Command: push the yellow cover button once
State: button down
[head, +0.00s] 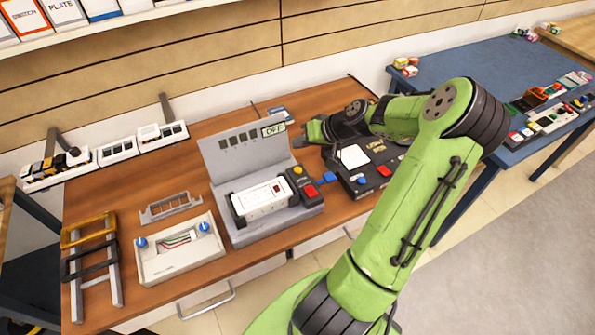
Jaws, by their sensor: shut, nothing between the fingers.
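A grey machine with a raised back panel (245,155) stands on the wooden table. A small yellow button (298,170) sits on the dark block at its right, above a red button (309,188). A white unit (262,200) lies in its bed. A small display (273,130) at the panel's top right appears to read OFF. My gripper (312,132) is shut and empty, just right of the panel and behind the yellow button, apart from it in the picture. Its fingertips are small and partly unclear.
A black control box (345,183) with red and blue buttons stands close on the right, partly behind my arm. A blue piece (328,178) lies between.

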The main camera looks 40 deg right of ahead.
aim_at(301, 170)
notch_tip(301, 170, down, 8)
jog(key=b, duration=0.5)
jog(key=shift+r, duration=0.2)
dwell(1.4)
jog(key=shift+f+b, duration=0.4)
jog(key=shift+b, duration=0.1)
jog(key=shift+f+b, duration=0.4)
jog(key=shift+f, duration=0.05)
dwell(0.4)
jog(key=shift+r, duration=0.15)
jog(key=shift+r+p, duration=0.75)
notch_tip(301, 170, up, 5)
jog(key=p, duration=0.4)
jog(key=shift+r, duration=0.1)
